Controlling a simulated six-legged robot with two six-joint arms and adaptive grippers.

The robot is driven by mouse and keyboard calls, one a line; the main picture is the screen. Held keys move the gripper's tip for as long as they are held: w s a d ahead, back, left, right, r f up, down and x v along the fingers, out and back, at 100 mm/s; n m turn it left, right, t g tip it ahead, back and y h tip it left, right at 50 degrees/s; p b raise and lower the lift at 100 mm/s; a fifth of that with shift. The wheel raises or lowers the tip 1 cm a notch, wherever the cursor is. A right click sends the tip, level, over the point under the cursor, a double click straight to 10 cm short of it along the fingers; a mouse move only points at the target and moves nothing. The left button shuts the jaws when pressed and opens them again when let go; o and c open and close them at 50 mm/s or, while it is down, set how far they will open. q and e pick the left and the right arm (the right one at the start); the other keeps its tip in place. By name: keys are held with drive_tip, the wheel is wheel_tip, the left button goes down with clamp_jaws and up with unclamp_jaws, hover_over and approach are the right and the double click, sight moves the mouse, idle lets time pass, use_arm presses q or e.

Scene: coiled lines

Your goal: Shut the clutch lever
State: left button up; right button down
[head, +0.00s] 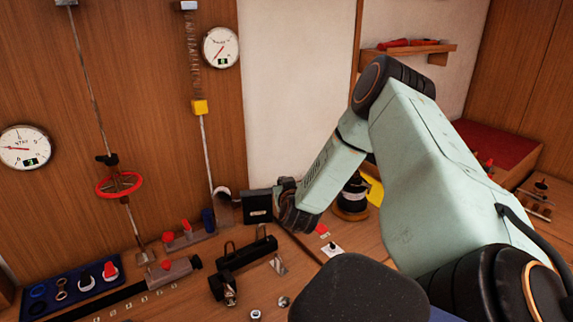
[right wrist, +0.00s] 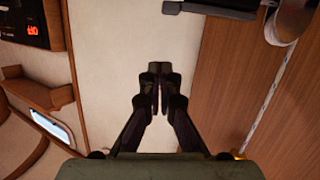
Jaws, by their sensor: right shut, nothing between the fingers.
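The frames do not show for certain which part is the clutch lever. A black block with a pale label (head: 258,206) stands by the foot of the thin line. In front is a black bar-shaped fitting (head: 246,254). My right gripper (right wrist: 155,75) is shut and empty in the right wrist view, seen against the pale wall. In the head view its fingers are hidden behind my right wrist, close to the black block. A dark part (right wrist: 215,9) shows beyond the fingertips. My left gripper is not in view.
A red handwheel (head: 118,185) sits on another rod. A blue tray (head: 72,291) with small parts is at front left. A black-and-white cylinder (head: 353,196) stands behind my right forearm. Pale wall (head: 295,90) is bare.

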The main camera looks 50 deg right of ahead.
drive_tip(key=v, duration=0.3)
drive_tip(key=shift+s+a+p, duration=0.1)
drive_tip(key=shift+a+p, duration=0.1)
drive_tip(key=shift+p, duration=0.15)
drive_tip(key=shift+s+a+r, duration=0.1)
drive_tip(key=shift+s+r, duration=0.05)
drive_tip(key=shift+s, duration=0.05)
